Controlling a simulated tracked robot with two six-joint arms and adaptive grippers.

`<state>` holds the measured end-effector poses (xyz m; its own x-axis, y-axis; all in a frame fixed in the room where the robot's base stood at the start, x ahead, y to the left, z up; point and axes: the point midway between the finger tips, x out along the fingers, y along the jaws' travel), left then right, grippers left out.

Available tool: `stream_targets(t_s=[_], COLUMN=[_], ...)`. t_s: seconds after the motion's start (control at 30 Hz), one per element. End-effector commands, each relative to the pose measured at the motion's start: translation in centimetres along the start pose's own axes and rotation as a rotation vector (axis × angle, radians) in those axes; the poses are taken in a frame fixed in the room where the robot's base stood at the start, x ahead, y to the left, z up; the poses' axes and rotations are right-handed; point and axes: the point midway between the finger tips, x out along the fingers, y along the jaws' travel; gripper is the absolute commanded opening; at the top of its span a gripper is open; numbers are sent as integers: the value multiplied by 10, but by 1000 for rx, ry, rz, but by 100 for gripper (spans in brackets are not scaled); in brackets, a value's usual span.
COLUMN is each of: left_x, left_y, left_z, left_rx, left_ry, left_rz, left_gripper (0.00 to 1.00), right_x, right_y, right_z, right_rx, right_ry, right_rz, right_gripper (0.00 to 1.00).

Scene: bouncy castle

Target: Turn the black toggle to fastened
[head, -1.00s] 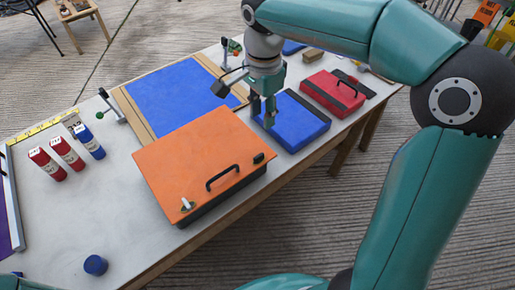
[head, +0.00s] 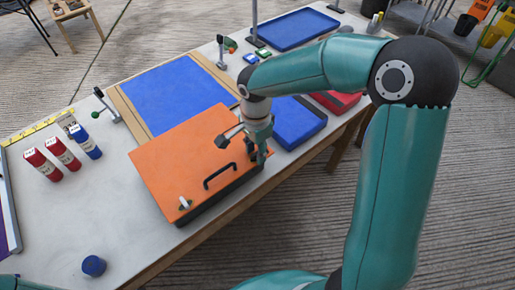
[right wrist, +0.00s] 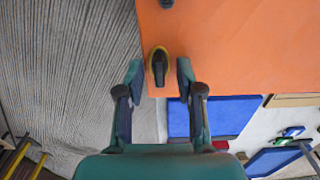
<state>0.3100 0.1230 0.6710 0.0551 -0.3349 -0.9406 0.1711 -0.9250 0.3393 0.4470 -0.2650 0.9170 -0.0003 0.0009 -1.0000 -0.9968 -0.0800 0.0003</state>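The orange case lid (head: 190,150) lies flat and closed on a dark box. The black toggle (right wrist: 158,68) stands at the lid's edge with a yellow rim around its base. In the right wrist view its long side runs up and down the picture. In the head view my right gripper covers it. My right gripper (right wrist: 160,75) is open above that corner of the lid, one finger on each side of the toggle in the wrist view. I cannot tell whether the fingers touch it. A white toggle (head: 184,203) stands at the lid's near corner. My left gripper is out of view.
A black handle (head: 220,176) stands up from the lid between the toggles. A blue case (head: 297,122) lies right beside the orange one, with a red case (head: 338,102) beyond. Red and blue bottles (head: 63,154) stand at left. The table's front left is mostly clear.

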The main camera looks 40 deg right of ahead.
Motion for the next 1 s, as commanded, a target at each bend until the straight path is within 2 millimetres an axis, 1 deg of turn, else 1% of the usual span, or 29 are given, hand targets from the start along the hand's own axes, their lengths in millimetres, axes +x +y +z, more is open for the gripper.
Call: stream_targets(t_s=[0.17, 0.4, 0.53, 0.57, 0.8, 1.0], left_x=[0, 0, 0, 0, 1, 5], left_y=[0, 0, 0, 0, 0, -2], left_z=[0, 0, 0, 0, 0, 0], left_rx=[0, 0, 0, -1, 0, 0], left_ry=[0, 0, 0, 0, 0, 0], left_rz=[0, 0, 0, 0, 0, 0], left_gripper=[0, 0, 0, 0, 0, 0], right_x=[0, 0, 0, 0, 0, 0], right_y=[0, 0, 0, 1, 0, 0], right_z=[0, 0, 0, -6, -2, -1], right_rx=[0, 0, 0, 4, -19, -97], right_ry=[0, 0, 0, 0, 1, 2], right_rz=[0, 0, 0, -1, -2, -3], right_gripper=[36, 0, 0, 0, 0, 0])
